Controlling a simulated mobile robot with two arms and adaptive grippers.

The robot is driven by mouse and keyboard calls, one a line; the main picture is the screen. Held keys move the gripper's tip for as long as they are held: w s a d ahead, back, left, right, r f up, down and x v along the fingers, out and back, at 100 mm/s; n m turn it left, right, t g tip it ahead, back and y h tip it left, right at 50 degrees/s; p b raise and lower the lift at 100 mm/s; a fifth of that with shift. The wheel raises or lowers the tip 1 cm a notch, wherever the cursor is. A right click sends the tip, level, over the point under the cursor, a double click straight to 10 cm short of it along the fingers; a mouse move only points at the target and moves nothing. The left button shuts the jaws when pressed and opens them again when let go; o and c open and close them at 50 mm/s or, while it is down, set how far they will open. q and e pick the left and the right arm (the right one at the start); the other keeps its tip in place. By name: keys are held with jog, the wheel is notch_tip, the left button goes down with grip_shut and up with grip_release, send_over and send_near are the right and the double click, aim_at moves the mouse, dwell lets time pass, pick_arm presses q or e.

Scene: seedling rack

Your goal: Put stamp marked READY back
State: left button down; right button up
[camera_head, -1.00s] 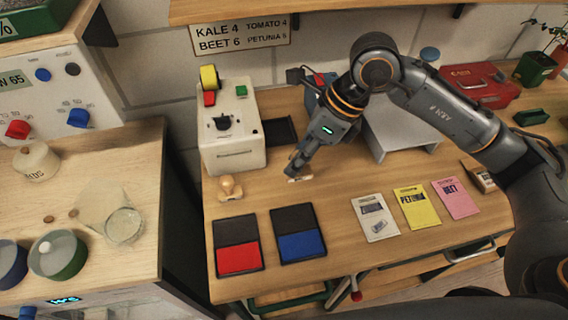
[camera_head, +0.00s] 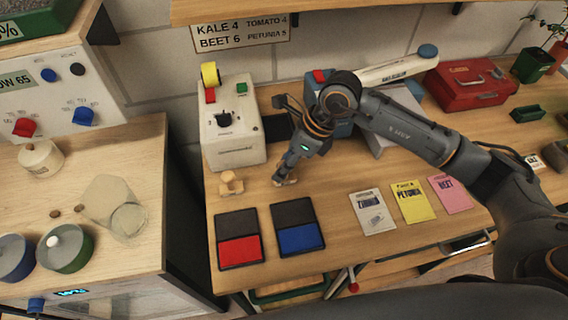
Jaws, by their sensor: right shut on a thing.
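My right gripper (camera_head: 286,176) points down over the wooden bench (camera_head: 345,178), just behind the blue ink pad. It is shut on a small wooden piece that looks like a stamp (camera_head: 278,181); the fingers hide most of it and no marking is readable. It is low, and I cannot tell whether it touches the bench. A small wooden stamp or stamp holder (camera_head: 230,183) stands to the left, in front of the white machine, apart from the gripper. The red ink pad (camera_head: 240,250) and blue ink pad (camera_head: 300,238) lie open. My left gripper is not in view.
The white machine (camera_head: 232,140) stands behind. Seed packets, white (camera_head: 372,212), yellow (camera_head: 412,202) and pink (camera_head: 450,194), lie at the right front. A red box (camera_head: 466,86) stands at the back right. A gap separates the bench from the left counter (camera_head: 150,200).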

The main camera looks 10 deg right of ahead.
jog(key=shift+f, duration=0.2)
jog(key=o, duration=0.9)
jog(key=shift+r, duration=0.1)
jog(key=shift+r, duration=0.25)
jog(key=shift+d+r, duration=0.25)
jog(key=b+v, duration=0.2)
jog(key=v, duration=0.9)
jog(key=shift+r, duration=0.15)
